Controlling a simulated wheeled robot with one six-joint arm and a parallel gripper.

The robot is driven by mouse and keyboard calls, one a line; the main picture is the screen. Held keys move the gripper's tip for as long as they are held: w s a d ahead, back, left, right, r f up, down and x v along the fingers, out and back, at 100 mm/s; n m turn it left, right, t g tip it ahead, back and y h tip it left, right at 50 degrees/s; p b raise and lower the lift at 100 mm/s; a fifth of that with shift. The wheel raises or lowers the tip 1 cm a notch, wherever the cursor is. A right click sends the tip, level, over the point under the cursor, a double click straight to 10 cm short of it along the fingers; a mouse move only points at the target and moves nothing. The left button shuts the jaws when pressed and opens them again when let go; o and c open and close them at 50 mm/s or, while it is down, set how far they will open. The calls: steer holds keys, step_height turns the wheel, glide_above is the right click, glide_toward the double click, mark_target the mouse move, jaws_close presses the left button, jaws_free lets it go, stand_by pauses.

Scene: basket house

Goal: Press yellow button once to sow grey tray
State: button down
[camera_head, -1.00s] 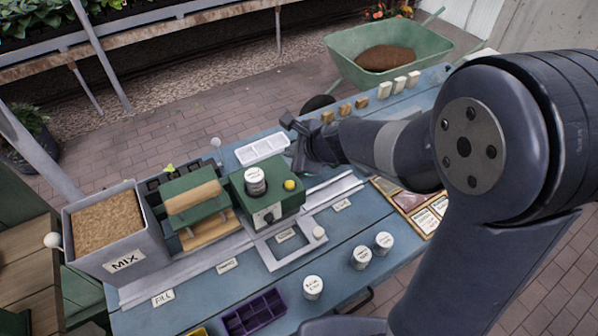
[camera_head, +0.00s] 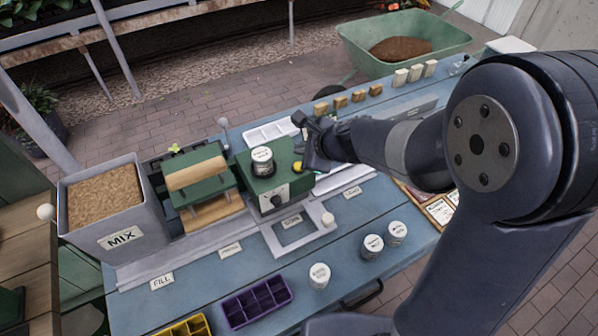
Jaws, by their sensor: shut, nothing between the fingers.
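The yellow button (camera_head: 297,167) is on top of the green sowing machine (camera_head: 268,183), at its right side. My gripper (camera_head: 306,161) is shut and empty, with its tips close beside the button, partly covering its right side. I cannot tell whether they touch. A white-lidded jar (camera_head: 262,162) stands on top of the machine. A flat grey frame (camera_head: 268,240) with a white knob lies in front of the machine at the SOW label. A pale, white-looking celled tray (camera_head: 256,139) lies behind the machine. I see no clearly grey celled tray.
A grey MIX bin (camera_head: 118,236) and a green roller unit (camera_head: 199,201) stand left of the machine. Purple (camera_head: 231,311) and yellow (camera_head: 173,329) trays lie at the front edge. White jars (camera_head: 319,276) stand front right. Several small blocks (camera_head: 340,101) line the back.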

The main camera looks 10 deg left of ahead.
mark_target(299, 166)
steer(key=shift+f+b, duration=0.85)
steer(key=shift+f, duration=0.45)
steer(key=shift+f, duration=0.1)
stand_by(0.9)
steer(key=shift+f+b, duration=0.3)
steer(key=shift+b, duration=0.15)
